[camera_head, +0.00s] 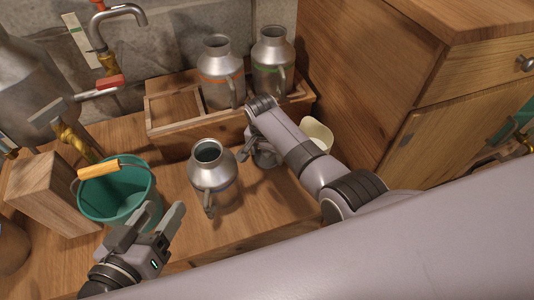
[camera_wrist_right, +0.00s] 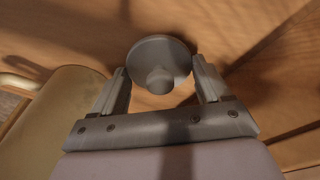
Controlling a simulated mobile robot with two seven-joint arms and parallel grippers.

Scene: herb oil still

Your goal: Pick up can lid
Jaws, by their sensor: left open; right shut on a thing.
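The can lid (camera_wrist_right: 165,47) is a round grey disc with a knob, seen in the right wrist view. My right gripper (camera_wrist_right: 160,72) is shut on it, one finger on each side. In the head view the right gripper (camera_head: 259,153) is beside the open metal can, and I cannot make out the lid clearly there. The metal can (camera_head: 212,178) stands upright on the wooden table with its mouth uncovered. My left gripper (camera_head: 148,228) is open and empty, in front of the green bucket and left of the can.
A green bucket (camera_head: 118,204) with a yellow grip stands by a wooden block (camera_head: 52,190). Two metal cans, one orange-banded (camera_head: 221,75) and one green-banded (camera_head: 272,62), stand in a wooden crate (camera_head: 182,134). A cream container (camera_head: 317,133) and wooden cabinet (camera_head: 375,70) are at right.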

